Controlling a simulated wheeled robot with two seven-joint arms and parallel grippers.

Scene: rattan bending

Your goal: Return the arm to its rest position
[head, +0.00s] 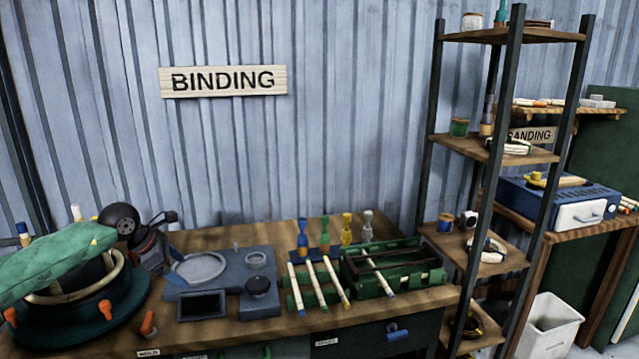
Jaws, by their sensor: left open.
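My right gripper is not in view.
A blue-grey station (225,265), loose sticks (335,280) and a green tray (435,277) stand on the bench (240,335). A shelf rack (520,190) stands at right.

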